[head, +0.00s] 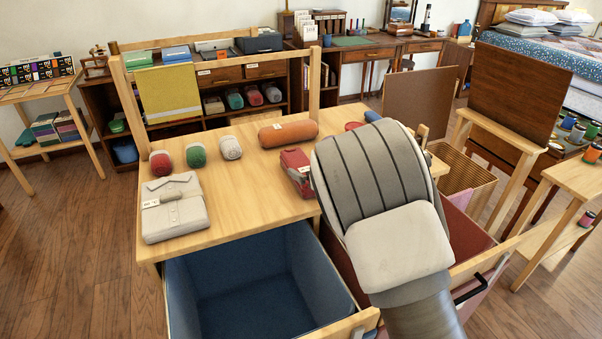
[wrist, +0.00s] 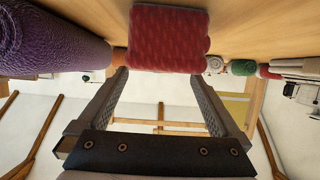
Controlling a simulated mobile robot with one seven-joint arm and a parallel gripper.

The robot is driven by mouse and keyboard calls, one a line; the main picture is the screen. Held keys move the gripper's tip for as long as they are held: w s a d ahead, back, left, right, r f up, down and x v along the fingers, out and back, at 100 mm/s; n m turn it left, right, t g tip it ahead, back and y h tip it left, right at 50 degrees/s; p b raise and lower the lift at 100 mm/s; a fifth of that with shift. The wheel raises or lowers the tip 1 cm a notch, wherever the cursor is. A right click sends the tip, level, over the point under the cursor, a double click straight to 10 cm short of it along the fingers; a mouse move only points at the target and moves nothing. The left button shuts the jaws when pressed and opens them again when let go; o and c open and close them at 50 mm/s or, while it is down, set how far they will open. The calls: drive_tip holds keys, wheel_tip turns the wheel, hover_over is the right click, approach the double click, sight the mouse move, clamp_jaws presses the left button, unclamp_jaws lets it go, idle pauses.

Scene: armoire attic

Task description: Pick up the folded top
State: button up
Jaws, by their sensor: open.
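A red folded textile (head: 295,172) with a pale label lies on the wooden table, partly hidden behind my arm in the head view. In the wrist view, a red textured folded piece (wrist: 168,40) lies just ahead of the fingertips of my gripper (wrist: 160,80). The fingers are spread apart and nothing is held. My arm hides the gripper in the head view. A light grey folded garment with a collar and label (head: 174,211) lies flat at the table's front left, away from the gripper.
A purple roll (wrist: 48,40) lies close to one finger in the wrist view. Small red, green and grey rolls (head: 196,156) and an orange-brown roll (head: 288,133) lie farther back. A blue open bin (head: 255,283) sits below the table's front edge. The table's middle is clear.

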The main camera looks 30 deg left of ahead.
sight(302, 165)
drive_tip(key=shift+b+x, duration=0.5)
drive_tip(key=shift+x, duration=2.4)
drive_tip(key=shift+s, duration=0.1)
drive_tip(key=shift+c, duration=0.2)
drive_tip(key=shift+r, duration=0.1)
drive_tip(key=c, duration=1.1)
drive_tip(key=shift+c, duration=0.2)
